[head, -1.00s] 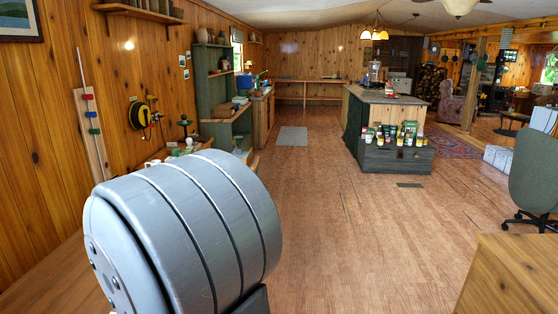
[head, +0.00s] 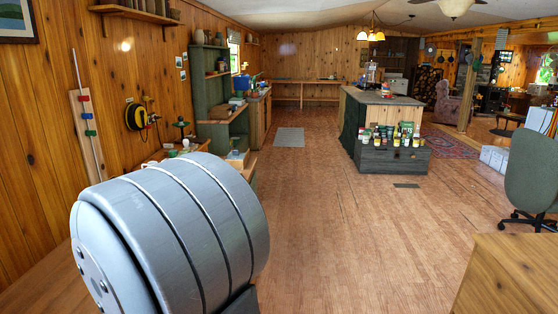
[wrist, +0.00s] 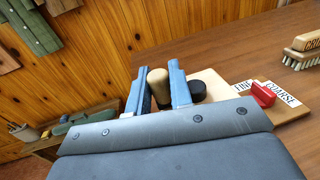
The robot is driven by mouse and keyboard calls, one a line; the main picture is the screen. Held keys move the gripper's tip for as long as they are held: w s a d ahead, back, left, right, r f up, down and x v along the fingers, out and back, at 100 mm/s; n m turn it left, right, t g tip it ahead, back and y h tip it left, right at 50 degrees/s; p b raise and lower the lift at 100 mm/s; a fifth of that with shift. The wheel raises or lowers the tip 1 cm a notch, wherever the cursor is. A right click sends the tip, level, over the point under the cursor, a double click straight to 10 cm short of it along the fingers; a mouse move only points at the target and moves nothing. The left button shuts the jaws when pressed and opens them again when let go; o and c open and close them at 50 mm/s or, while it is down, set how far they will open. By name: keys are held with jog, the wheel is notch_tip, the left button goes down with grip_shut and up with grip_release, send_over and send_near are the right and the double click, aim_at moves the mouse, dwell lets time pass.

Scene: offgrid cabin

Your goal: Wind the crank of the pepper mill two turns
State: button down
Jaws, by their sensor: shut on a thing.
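In the wrist view my gripper (wrist: 156,70) has its two blue fingers on either side of a tan wooden knob (wrist: 158,86), closed on it. A dark round piece (wrist: 198,90) sits just right of the right finger. Both appear to belong to the pepper mill, whose body and crank arm are mostly hidden by my wrist. A pale board (wrist: 218,86) lies behind, with FINE and COARSE labels (wrist: 280,92) and a red block (wrist: 263,95) between them. In the head view my grey arm hides the gripper and the mill.
A brush with pale bristles (wrist: 305,52) lies on the brown wooden surface (wrist: 240,45) at the right. A plank wall (wrist: 90,60) stands at the left of the wrist view. In the head view, the floor (head: 310,230) right of my arm is clear.

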jog(key=shift+a, duration=0.55)
dwell(0.4)
jog(key=shift+a, duration=0.15)
jog(key=c, duration=1.3)
grip_release()
jog(key=shift+c, duration=0.2)
jog(key=shift+w, duration=0.1)
